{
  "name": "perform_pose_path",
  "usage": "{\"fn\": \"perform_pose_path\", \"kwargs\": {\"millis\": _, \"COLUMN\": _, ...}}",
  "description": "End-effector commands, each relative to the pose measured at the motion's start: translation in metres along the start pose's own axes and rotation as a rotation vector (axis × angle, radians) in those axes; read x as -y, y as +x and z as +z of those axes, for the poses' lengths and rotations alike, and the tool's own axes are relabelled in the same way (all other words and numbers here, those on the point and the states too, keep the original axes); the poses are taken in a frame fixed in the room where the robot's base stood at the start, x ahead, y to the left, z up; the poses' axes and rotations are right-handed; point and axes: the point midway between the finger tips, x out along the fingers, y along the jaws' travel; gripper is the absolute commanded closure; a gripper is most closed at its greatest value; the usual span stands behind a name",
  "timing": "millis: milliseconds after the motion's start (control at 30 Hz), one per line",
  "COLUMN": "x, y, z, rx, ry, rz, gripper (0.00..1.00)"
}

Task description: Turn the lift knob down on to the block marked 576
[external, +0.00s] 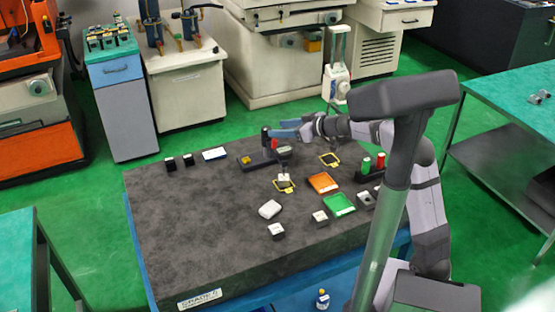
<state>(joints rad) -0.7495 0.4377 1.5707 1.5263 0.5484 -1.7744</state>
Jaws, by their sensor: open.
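A dark stand (258,160) sits near the back middle of the granite table, with a small upright post, dark with a red top (265,135), that may be the lift knob. My gripper (272,132) has blue fingers and is open beside the top of this post. I cannot tell whether the fingers touch or surround it. A small white-topped block (284,178) stands in a yellow frame in front of the stand, beneath its arm. Other white-topped blocks (320,217) and (276,230) stand nearer the front. The markings are too small to read, so I cannot tell which block is 576.
An orange tray (323,183), a green tray (339,205) and a second yellow frame (330,159) lie right of the stand. A dark rack (370,172) holds red and green cylinders. A white rounded object (270,209) lies in front. The granite table's left half (185,220) is mostly clear.

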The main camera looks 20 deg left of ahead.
Motion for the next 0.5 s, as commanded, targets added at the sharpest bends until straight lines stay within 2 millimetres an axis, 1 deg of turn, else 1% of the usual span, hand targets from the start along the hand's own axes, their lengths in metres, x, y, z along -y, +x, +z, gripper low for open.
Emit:
{"fn": "perform_pose_path", "kwargs": {"millis": 200, "x": 0.001, "y": 0.026, "z": -0.002, "rx": 0.002, "ry": 0.001, "rz": -0.001, "gripper": 0.52}}
{"fn": "perform_pose_path", "kwargs": {"millis": 333, "x": 0.0, "y": 0.038, "z": -0.002, "rx": 0.001, "ry": 0.001, "rz": -0.002, "gripper": 0.52}}
{"fn": "perform_pose_path", "kwargs": {"millis": 500, "x": 0.0, "y": 0.047, "z": -0.001, "rx": 0.0, "ry": 0.0, "rz": 0.0, "gripper": 0.52}}
